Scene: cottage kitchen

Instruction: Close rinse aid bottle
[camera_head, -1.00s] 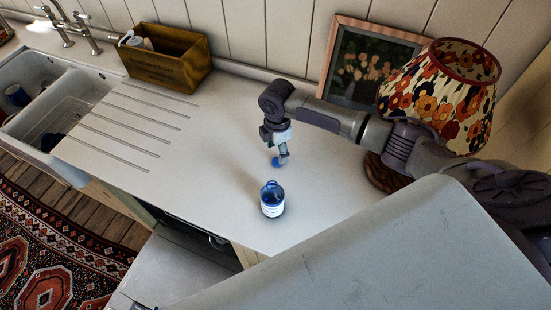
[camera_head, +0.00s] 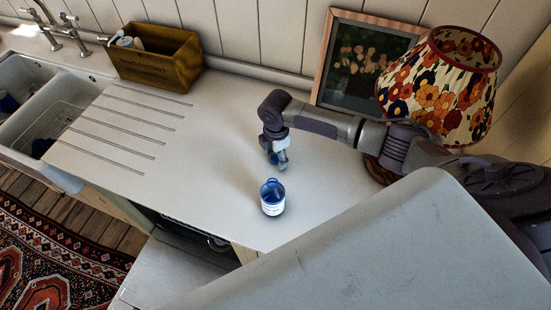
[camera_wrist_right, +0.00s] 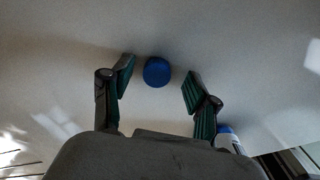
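The rinse aid bottle (camera_head: 272,198), blue with a white label, stands upright on the counter with no cap on its top. Its edge also shows at the lower right of the right wrist view (camera_wrist_right: 228,136). A round blue cap (camera_wrist_right: 157,71) lies on the counter in the right wrist view. My right gripper (camera_head: 279,162) is just behind the bottle in the head view and hides the cap there. In the wrist view the right gripper (camera_wrist_right: 159,77) is open, its fingers spread either side of the cap with gaps. My left gripper is not seen.
A floral lamp (camera_head: 440,85) and a framed picture (camera_head: 362,60) stand behind my right arm. A wooden box (camera_head: 155,60) stands at the back left, near the sink (camera_head: 50,105). The pale counter (camera_head: 215,130) is clear left of the bottle.

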